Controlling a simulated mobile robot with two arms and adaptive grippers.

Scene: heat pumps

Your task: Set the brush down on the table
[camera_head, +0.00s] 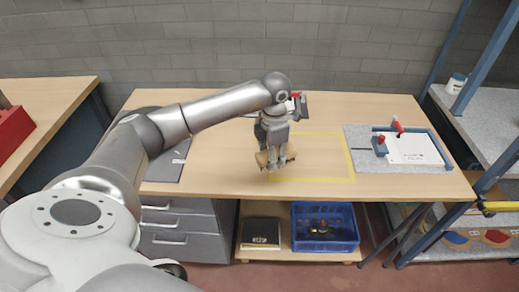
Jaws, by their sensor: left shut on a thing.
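My left gripper (276,160) points down over the wooden table (230,180), near the left edge of a yellow taped rectangle (330,179). It is shut on a tan thing that looks like the brush (262,158). The gripper's fingers hide part of the brush. I cannot tell whether the brush touches the table top. My right gripper is not in view.
A grey board with a white plate and red-and-blue clamps (415,149) lies at the table's right. A dark panel (170,165) lies at left, partly behind my arm. A blue crate (325,235) stands on the lower shelf. The taped area is mostly clear.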

